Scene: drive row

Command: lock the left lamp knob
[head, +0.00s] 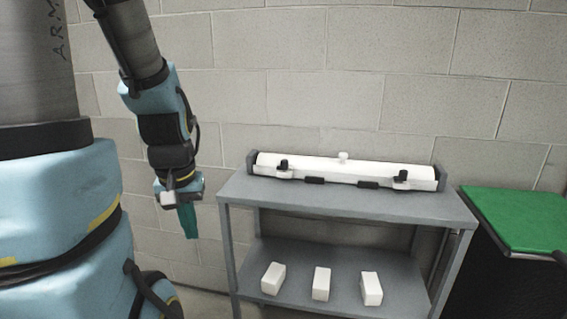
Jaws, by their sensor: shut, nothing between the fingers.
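A long white lamp (347,168) lies lengthwise on top of a grey shelf unit, held between dark end pieces. The left lamp knob (284,164) is small and black and stands up near the lamp's left end. A matching right knob (402,176) stands near the right end. The knobs are too small here to tell whether either is locked. My gripper (188,222), with teal fingers, points down to the left of the shelf unit. It is shut and empty, apart from the lamp and both knobs.
The grey shelf unit (345,205) stands against a block wall. Three white blocks, left (273,278), middle (321,284) and right (371,288), sit on its lower shelf. A green-topped dark stand (520,217) is at the right. The space above the lamp is clear.

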